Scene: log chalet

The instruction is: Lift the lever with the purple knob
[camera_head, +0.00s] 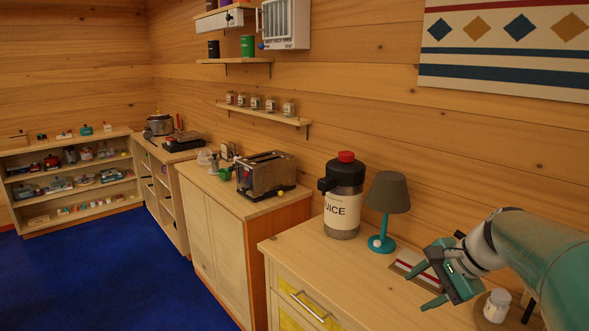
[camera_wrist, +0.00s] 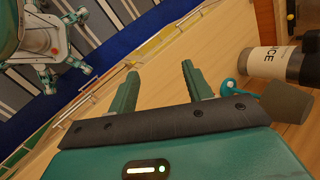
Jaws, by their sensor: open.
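I cannot make out a lever with a purple knob for certain in either view. A metal toaster (camera_head: 270,177) stands on the middle cabinet in the head view, with small dark and coloured parts on its near side, too small to tell apart. My gripper (camera_head: 421,286) is at the lower right of the head view, over the nearest cabinet and well apart from the toaster. Its two fingers are spread with nothing between them, as the wrist view also shows (camera_wrist: 158,72).
The near cabinet (camera_head: 310,262) bears a juice dispenser (camera_head: 343,205), a lamp (camera_head: 387,200), a white jar (camera_head: 497,305) and a striped flat item (camera_head: 410,265). A wall box (camera_head: 285,24) hangs above. The blue floor (camera_head: 90,270) is clear at left.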

